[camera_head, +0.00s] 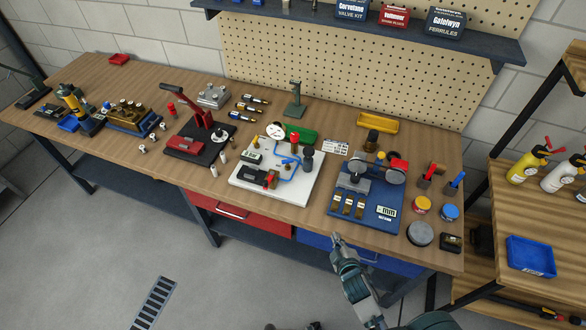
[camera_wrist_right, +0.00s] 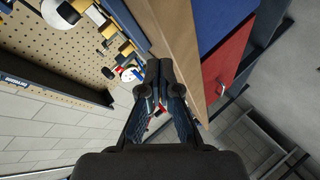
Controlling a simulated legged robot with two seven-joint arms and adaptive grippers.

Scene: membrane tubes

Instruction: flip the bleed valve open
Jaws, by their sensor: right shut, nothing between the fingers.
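A white board (camera_head: 247,184) with blue tubing (camera_head: 283,176), a round white gauge (camera_head: 275,131) and small fittings lies near the middle of the bench. A small blue lever (camera_head: 290,160) and a red-topped fitting (camera_head: 294,142) stand on it. I cannot tell for sure which fitting is the bleed valve, or its position. My right gripper (camera_head: 337,238) is shut and empty, in front of the bench edge, right of and nearer than the board. Its closed fingers show in the right wrist view (camera_wrist_right: 166,72).
A blue fixture board (camera_head: 383,218) with gauges and brass pieces sits right of the white board. A black press with a red handle (camera_head: 180,92) stands to the left. A grey round tin (camera_head: 420,233) is near the right front edge. Drawers (camera_head: 240,213) hang below the bench.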

